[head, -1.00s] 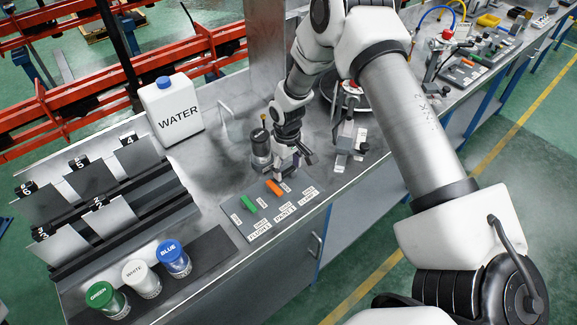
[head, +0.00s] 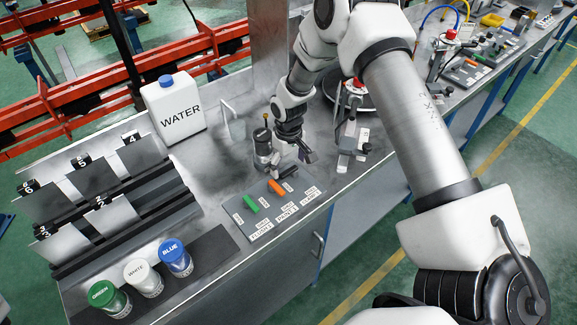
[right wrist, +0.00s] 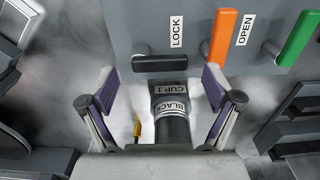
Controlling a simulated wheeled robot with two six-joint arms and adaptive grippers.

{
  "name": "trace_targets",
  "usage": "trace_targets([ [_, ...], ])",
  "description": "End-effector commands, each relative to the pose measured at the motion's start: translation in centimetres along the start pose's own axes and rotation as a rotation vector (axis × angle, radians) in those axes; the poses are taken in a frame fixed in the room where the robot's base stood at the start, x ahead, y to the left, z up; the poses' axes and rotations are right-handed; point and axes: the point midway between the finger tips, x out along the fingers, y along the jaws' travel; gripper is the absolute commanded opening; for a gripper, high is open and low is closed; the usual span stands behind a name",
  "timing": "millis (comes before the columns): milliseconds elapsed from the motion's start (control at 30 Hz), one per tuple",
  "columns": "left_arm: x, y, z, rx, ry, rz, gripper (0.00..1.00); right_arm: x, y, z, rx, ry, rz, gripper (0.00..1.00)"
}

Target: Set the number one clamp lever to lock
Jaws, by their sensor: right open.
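The grey lever panel (head: 262,228) lies on the bench with green, orange and black levers. The black lever (head: 289,172) is at the CLAMP 1 end; in the right wrist view (right wrist: 160,63) it lies crosswise below the LOCK label (right wrist: 176,30). The orange lever (head: 277,187) and green lever (head: 251,204) stand at an angle to it. My right gripper (head: 305,156) is open and empty, just behind the panel edge. In the right wrist view its fingers are spread either side of the black cup's labels, and the lever is ahead of the fingertips. My left gripper is out of view.
The black cup labelled CUP 1 (right wrist: 172,100) stands close behind the panel. A metal clamp stand (head: 347,140) is right of my gripper. A water jug (head: 176,110), plate rack (head: 110,205) and green, white and blue jars (head: 175,258) are to the left.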

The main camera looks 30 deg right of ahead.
Motion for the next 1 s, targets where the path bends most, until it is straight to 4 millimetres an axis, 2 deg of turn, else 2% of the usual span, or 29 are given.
trace_targets([
  [300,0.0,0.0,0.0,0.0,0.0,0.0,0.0,-7.8,0.0,-0.1,0.001,0.005,-0.001,0.9],
  [433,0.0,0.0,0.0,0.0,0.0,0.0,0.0,-10.1,0.0,-0.1,0.001,0.003,0.0,0.9],
  [600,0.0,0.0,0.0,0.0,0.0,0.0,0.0,-11.0,0.0,0.0,0.0,0.0,0.0,0.9],
  [1000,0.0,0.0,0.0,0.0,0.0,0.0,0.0,-11.0,-0.1,0.0,0.0,0.001,0.0,0.9],
])
